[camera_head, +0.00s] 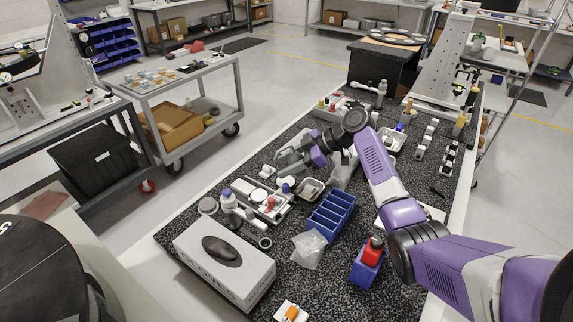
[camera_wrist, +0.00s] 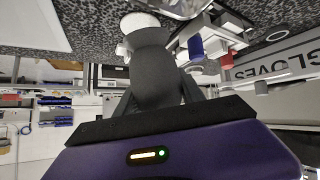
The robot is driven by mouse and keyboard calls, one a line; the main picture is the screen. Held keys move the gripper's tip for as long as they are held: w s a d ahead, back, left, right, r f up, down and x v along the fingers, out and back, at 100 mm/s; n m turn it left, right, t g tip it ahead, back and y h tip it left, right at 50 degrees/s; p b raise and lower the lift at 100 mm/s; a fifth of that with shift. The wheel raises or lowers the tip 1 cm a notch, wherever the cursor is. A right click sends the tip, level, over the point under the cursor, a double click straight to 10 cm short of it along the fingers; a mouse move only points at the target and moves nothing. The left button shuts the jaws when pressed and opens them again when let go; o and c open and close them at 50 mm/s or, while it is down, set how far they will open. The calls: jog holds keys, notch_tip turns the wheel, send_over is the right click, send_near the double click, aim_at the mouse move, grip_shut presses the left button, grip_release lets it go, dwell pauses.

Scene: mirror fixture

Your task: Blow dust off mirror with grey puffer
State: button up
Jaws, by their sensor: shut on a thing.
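My gripper (camera_head: 293,158) is over the middle of the speckled black bench. In the wrist view my gripper (camera_wrist: 157,92) is shut on a dark grey, rounded body with a pale end, which looks like the grey puffer (camera_wrist: 152,65). The puffer is clear of the bench top, and its pale end points to the top of the wrist picture. A shiny rounded thing (camera_wrist: 182,6) is cut off at the top edge there; I cannot tell whether it is the mirror. I cannot make out the mirror for sure in the head view.
A glove box (camera_head: 225,262) stands at the near left of the bench.

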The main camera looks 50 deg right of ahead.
dwell(0.3)
notch_tip(320, 180, up, 5)
jog(key=p, duration=0.2)
jog(key=shift+p, duration=0.3)
jog(key=shift+s, duration=0.1)
dwell(0.4)
